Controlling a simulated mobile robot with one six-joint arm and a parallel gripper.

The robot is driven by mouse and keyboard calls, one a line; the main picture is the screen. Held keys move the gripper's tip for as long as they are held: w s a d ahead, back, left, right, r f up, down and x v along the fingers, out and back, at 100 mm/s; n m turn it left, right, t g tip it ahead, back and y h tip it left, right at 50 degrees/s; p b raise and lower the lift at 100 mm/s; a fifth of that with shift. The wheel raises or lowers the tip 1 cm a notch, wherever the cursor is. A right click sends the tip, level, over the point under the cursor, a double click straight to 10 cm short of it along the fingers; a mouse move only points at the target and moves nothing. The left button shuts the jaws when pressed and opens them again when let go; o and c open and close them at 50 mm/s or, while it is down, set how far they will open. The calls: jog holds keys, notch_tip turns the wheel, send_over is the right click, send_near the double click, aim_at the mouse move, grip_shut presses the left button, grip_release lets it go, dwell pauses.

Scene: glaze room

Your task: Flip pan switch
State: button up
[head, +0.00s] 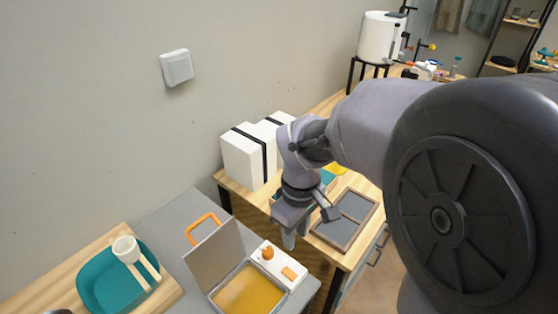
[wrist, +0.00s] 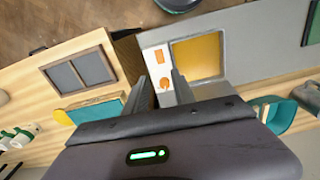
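The pan (head: 248,290) is a shallow grey box with a yellow inside and a raised grey lid (head: 214,256).
White boxes (head: 243,158) with black straps stand behind. A framed grey double panel (head: 346,222) lies on the wooden table to the right. A gap separates the two tables.

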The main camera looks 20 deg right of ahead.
aim_at(293, 276)
jog(key=shift+n, duration=0.3)
notch_tip(293, 276, down, 18)
jog(key=b, duration=0.8)
jog(key=shift+w+d+f, duration=0.1)
jog(key=shift+d+f, duration=0.05)
grip_shut()
